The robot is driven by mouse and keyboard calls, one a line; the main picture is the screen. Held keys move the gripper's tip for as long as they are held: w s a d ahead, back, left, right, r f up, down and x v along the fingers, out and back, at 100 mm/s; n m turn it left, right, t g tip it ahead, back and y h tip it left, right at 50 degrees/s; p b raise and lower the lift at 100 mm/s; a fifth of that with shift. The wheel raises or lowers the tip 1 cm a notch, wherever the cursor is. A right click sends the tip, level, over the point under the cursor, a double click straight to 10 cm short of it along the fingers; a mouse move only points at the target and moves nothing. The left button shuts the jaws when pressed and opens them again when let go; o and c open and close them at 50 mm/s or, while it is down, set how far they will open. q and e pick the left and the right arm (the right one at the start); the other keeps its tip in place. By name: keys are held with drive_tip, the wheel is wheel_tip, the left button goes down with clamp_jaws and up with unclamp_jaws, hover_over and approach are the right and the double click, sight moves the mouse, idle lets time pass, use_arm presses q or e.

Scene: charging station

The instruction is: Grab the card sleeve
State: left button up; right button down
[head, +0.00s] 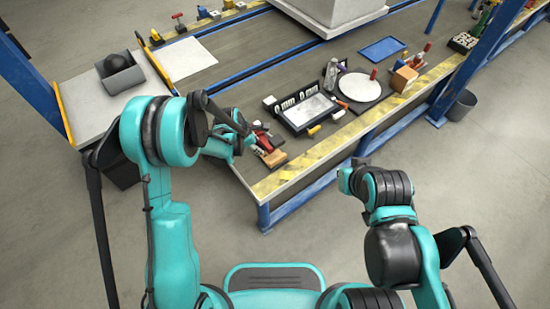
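I cannot pick out the card sleeve for certain at this size. My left gripper (256,135) is over the front left part of the workbench, beside small red and black items (264,140). Its fingers are too small and cluttered to show whether they are open or shut, or whether they touch anything. My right arm is bent in front of the bench, and its gripper fingers do not show.
The workbench (310,160) has a yellow-striped front edge. A black tray with a white panel (305,109), a round white disc (359,88), a cardboard box (404,78) and a blue tray (382,49) lie on it. A blue post (485,62) stands at right.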

sight(271, 163)
use_arm(q)
drive_tip(key=d+f+n+b, duration=0.1)
drive_tip(key=f, duration=0.4)
drive_tip(key=w+d+f+n+b, duration=0.1)
drive_tip(key=d+f, duration=0.1)
drive_tip(key=f, duration=0.3)
drive_tip(key=d+f+n+b, duration=0.1)
drive_tip(key=d+f+b, duration=0.1)
drive_tip(key=f, duration=0.3)
drive_tip(key=shift+w+f+n+g, duration=0.3)
drive_tip(key=shift+w+f+g, duration=0.05)
drive_tip(key=shift+w+g, duration=0.05)
drive_tip(key=shift+r+h, duration=0.1)
drive_tip(key=shift+h, duration=0.2)
clamp_jaws()
